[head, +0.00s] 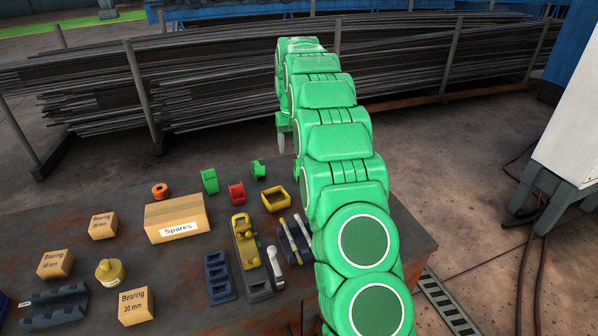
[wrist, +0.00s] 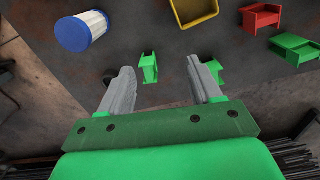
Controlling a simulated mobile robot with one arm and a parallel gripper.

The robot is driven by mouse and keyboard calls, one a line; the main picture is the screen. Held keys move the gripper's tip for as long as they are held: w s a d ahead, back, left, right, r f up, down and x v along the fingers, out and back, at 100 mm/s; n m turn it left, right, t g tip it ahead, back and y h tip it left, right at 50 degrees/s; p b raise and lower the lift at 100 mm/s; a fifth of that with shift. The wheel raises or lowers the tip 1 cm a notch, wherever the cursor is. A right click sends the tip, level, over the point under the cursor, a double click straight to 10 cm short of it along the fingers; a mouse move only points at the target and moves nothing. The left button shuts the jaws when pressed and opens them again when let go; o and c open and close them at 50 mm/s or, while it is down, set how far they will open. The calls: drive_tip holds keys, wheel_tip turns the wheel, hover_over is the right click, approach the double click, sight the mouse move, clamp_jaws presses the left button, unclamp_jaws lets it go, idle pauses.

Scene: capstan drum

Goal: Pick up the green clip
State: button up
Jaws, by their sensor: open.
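Several small green pieces lie on the table, and I cannot tell for sure which is the green clip. In the wrist view one narrow green piece (wrist: 148,68) shows between my fingertips, apart from both. My gripper (wrist: 160,68) is open and empty, pointing down above the table. A second green piece (wrist: 216,71) shows just beside the right finger; it also seems to be the one in the head view (head: 258,169). A third, larger green piece (wrist: 296,48) lies farther right, and in the head view (head: 209,181) it stands left of the red piece. My arm hides part of the table.
Near the green pieces lie a red piece (head: 237,192), a yellow bin (head: 274,199) and a blue-white cylinder (wrist: 83,31). A Spares box (head: 177,219), bearing boxes and tools cover the table (head: 180,280) nearer me. Racks of dark rods (head: 210,80) stand behind.

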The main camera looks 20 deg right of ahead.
drive_tip(key=w+d+f, duration=0.1)
drive_tip(key=w+f, duration=0.1)
drive_tip(key=f, duration=0.1)
drive_tip(key=w+d+f, duration=0.2)
drive_tip(key=f, duration=0.1)
drive_tip(key=w+d+f, duration=0.2)
drive_tip(key=w+f, duration=0.1)
drive_tip(key=shift+s+f, duration=0.1)
drive_tip(key=shift+f, duration=1.1)
drive_tip(key=shift+s+a+f, duration=0.1)
drive_tip(key=shift+s+f, duration=0.05)
drive_tip(key=shift+f, duration=0.25)
drive_tip(key=shift+s+a+f, duration=0.1)
drive_tip(key=shift+s+f, duration=0.05)
drive_tip(key=shift+f, duration=0.25)
drive_tip(key=shift+s+f, duration=0.15)
drive_tip(key=shift+f, duration=1.65)
drive_tip(key=shift+c, duration=0.5)
drive_tip(key=shift+a, duration=0.1)
drive_tip(key=c, duration=0.9)
